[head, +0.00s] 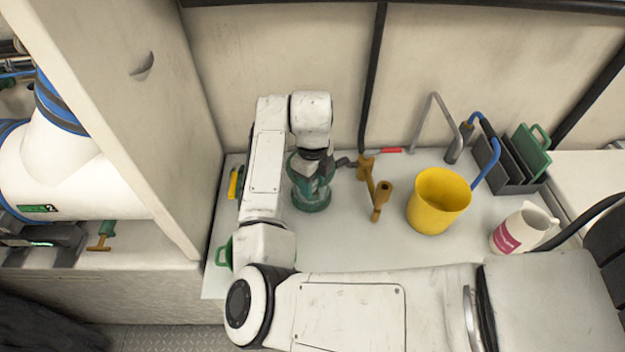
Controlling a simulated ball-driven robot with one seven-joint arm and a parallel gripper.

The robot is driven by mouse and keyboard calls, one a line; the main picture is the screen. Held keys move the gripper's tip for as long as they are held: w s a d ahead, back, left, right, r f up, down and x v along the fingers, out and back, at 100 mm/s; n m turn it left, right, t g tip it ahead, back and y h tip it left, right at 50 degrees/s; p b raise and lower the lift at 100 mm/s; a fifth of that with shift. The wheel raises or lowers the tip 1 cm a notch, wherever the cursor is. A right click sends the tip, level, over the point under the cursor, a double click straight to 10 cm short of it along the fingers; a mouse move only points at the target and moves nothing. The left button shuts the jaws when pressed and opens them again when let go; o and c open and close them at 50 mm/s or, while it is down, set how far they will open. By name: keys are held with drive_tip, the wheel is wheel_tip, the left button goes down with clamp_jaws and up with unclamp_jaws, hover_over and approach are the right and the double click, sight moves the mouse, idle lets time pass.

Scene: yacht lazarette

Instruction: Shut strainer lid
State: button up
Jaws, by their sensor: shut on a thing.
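The strainer (311,195) has a green base and a clear, glassy body. It stands upright on the pale bench top, left of the middle. My gripper (313,160) is directly above it, pointing down at its top. I cannot tell whether the lid is seated.
Right of the strainer are a brown-yellow valve fitting (381,192), a yellow bucket (438,201) and a white jug (521,229). A black caddy (505,165) stands at the back right. A tall partition (135,110) bounds the left. Bare bench lies before the bucket.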

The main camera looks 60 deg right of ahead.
clamp_jaws()
drive_tip(key=o, duration=1.1)
unclamp_jaws()
drive_tip(key=shift+r, duration=0.15)
wheel_tip(320, 180, up, 11)
drive_tip(key=shift+f+b, duration=0.2)
drive_tip(key=shift+b, duration=0.35)
drive_tip(key=shift+c, duration=0.3)
